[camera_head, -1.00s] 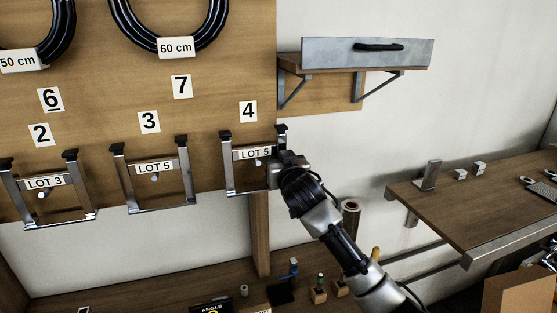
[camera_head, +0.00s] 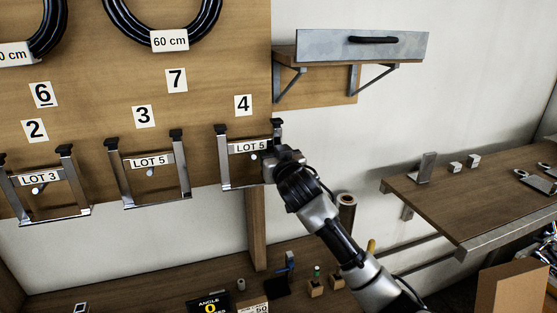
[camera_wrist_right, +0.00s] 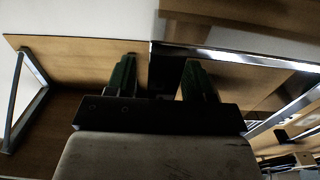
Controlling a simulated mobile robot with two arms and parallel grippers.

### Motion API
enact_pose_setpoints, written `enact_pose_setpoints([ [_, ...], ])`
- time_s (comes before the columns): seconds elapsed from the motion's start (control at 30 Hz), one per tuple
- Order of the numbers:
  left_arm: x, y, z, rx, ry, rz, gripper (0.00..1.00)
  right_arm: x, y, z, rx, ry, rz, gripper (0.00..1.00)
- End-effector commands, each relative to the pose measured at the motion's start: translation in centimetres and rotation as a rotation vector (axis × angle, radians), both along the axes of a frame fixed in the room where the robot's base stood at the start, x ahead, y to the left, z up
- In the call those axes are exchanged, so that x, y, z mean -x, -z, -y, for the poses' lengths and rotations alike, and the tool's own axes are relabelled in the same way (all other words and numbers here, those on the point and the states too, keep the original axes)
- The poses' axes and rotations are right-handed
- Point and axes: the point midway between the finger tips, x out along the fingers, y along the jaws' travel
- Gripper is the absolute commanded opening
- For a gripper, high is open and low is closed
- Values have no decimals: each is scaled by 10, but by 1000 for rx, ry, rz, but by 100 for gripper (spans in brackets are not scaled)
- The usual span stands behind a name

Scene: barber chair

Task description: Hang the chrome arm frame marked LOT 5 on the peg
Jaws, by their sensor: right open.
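A chrome arm frame marked LOT 5 (camera_head: 222,165) hangs on the board under number 4, with a white peg tip (camera_head: 254,156) showing just below its label. Another frame marked LOT 5 (camera_head: 183,176) hangs under number 3, and a LOT 3 frame (camera_head: 60,213) hangs under number 2. My right gripper (camera_head: 274,163) is at the right side of the frame under 4 and hides part of that side. In the right wrist view its green-tipped fingers (camera_wrist_right: 160,78) are apart, with a chrome bar (camera_wrist_right: 240,57) beyond them; contact is unclear. My left gripper is not in view.
A shelf with a grey drawer front (camera_head: 362,47) juts out at upper right. A lower bench (camera_head: 150,289) holds small items and a yellow-and-black ANGLE display (camera_head: 209,304). Black loops (camera_head: 160,20) hang above.

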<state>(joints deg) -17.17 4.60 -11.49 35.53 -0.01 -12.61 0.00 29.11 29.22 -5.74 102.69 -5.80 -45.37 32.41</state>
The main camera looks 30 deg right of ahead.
Motion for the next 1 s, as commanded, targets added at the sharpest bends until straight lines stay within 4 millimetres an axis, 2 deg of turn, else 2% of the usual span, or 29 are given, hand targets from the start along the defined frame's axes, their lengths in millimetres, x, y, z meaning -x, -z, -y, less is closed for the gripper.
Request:
enact_pose_setpoints([
  [0.17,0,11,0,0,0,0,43,23,3,-6,1,-3,4,53],
  [0.4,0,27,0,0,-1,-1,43,68,2,-18,1,-3,6,53],
  [0.6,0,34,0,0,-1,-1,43,94,0,-25,-1,-2,5,53],
  [0.77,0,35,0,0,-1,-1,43,102,-1,-26,-1,-2,5,53],
  [1.0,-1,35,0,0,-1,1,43,102,-2,-26,-1,-1,4,53],
])
